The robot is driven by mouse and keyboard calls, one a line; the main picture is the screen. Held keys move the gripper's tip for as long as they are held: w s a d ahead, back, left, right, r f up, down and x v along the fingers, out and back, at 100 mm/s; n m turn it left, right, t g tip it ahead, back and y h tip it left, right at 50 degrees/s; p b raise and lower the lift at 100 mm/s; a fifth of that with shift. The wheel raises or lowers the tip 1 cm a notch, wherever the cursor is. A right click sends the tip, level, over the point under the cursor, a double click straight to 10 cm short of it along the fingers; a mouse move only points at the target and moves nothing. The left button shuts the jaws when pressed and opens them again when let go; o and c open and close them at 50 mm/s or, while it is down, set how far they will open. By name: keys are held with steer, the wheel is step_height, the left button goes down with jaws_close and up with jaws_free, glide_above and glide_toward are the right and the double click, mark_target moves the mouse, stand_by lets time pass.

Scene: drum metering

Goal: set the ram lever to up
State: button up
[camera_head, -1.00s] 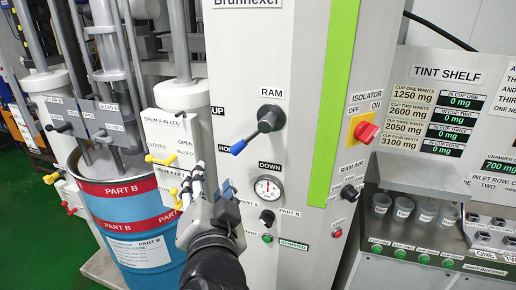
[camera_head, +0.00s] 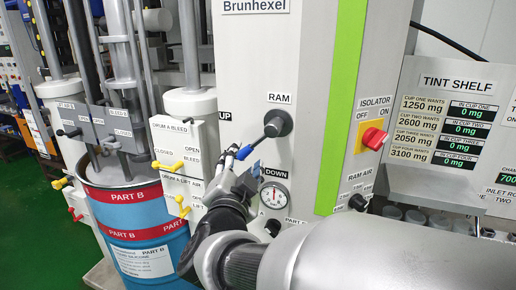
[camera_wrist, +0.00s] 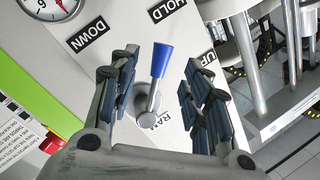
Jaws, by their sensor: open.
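The ram lever (camera_head: 277,124) has a dark round hub, a metal shaft and a blue tip, and is mounted on the white panel below the RAM label. In the head view it points down and left, between the UP label (camera_head: 225,116) and the DOWN label (camera_head: 277,173). In the wrist view the blue lever tip (camera_wrist: 162,60) points toward the HOLD label (camera_wrist: 168,10). My gripper (camera_head: 244,163) is open at the lever's tip. In the wrist view its fingers (camera_wrist: 160,82) stand on either side of the lever, with gaps on both sides. My gripper covers HOLD in the head view.
A pressure gauge (camera_head: 274,195) sits just below DOWN. The red isolator knob (camera_head: 374,138) is to the right. Yellow-handled valves (camera_head: 168,165) and the blue PART B drum (camera_head: 135,215) are to the left. My arm covers the lower panel.

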mark_target(244, 155)
steer(key=w, duration=0.5)
steer(key=shift+w+d+b, duration=0.2)
steer(key=shift+w+b, duration=0.05)
steer(key=shift+b, duration=0.1)
steer(key=shift+c, duration=0.5)
jaws_close()
